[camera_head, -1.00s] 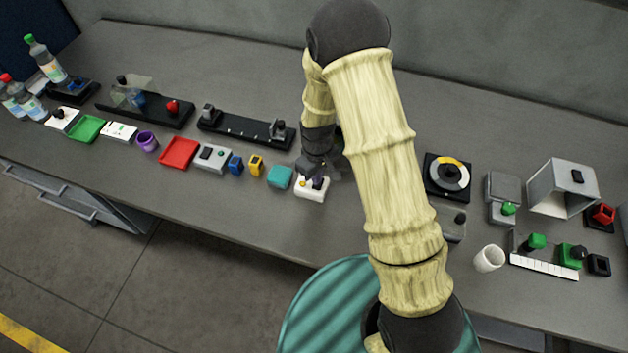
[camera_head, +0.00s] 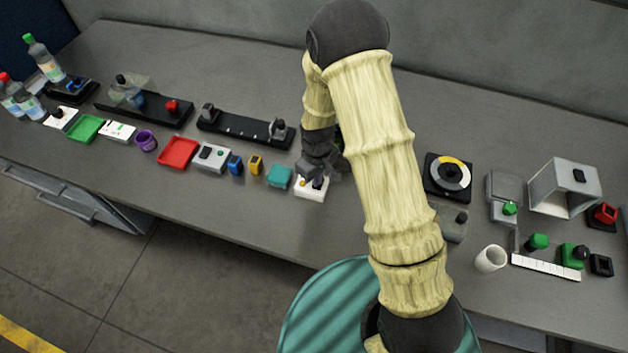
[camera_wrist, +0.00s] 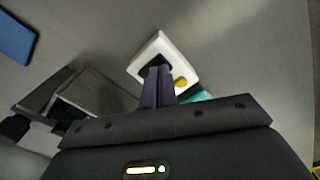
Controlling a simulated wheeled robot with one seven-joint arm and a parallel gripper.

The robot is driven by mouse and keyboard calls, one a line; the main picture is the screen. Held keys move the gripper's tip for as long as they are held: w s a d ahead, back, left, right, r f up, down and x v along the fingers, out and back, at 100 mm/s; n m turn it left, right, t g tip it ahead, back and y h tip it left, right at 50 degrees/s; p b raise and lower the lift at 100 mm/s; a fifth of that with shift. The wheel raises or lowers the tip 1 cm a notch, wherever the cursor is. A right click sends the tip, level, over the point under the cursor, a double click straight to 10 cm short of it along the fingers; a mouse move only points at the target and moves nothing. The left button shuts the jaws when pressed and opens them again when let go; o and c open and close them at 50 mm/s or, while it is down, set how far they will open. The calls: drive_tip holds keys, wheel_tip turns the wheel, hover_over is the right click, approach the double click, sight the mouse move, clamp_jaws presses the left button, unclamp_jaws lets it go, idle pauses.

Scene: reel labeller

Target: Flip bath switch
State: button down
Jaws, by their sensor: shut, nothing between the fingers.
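A small white switch box (camera_head: 309,192) with a yellow round part lies near the front of the bench, below my gripper. In the wrist view the white box (camera_wrist: 165,48) shows its yellow part (camera_wrist: 181,84) and a dark part partly hidden behind my fingers. My gripper (camera_wrist: 158,72) is shut and empty, with its fingertips over the dark part. I cannot tell whether they touch it. In the head view my gripper (camera_head: 316,178) is at the box, and the switch's position cannot be made out.
A teal block (camera_head: 279,176) lies just left of the box. Further left are a yellow block (camera_head: 256,165), a blue block (camera_head: 235,165) and a grey switch box (camera_head: 211,158). A round dial (camera_head: 449,177) and a white cup (camera_head: 490,258) stand to the right.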

drive_tip(key=shift+f, duration=0.35)
drive_tip(key=shift+r+p, duration=2.4)
drive_tip(key=shift+r, duration=1.15)
